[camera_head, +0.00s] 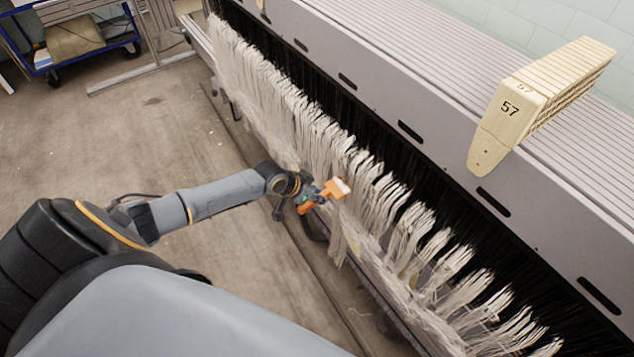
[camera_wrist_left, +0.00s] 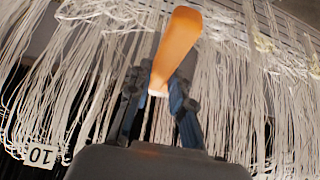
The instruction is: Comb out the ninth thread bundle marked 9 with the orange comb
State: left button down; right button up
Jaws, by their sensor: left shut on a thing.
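My left gripper (camera_head: 311,197) is shut on the orange comb (camera_head: 334,188) and holds it at the front of the hanging threads. The comb's pale end lies against or just in front of the threads; I cannot tell if it touches them. In the left wrist view the comb (camera_wrist_left: 177,42) stands up tilted between the fingers of the gripper (camera_wrist_left: 158,98). Pale thread bundles (camera_head: 372,195) hang in a long row along the machine. A white tag marked 10 (camera_wrist_left: 40,155) hangs at the lower left of the wrist view. No tag marked 9 is readable. My right gripper is out of view.
The long grey machine (camera_head: 420,65) runs diagonally behind the threads. A wooden block marked 57 (camera_head: 510,108) sits on its top. A blue cart (camera_head: 85,45) stands at the far upper left. The floor (camera_head: 130,130) left of the machine is mostly clear.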

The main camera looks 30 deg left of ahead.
pick_arm(q)
notch_tip(320, 180, down, 17)
jog(key=b, duration=1.4)
jog(key=shift+w+d, duration=0.15)
jog(key=shift+w, duration=0.3)
jog(key=shift+s, duration=0.1)
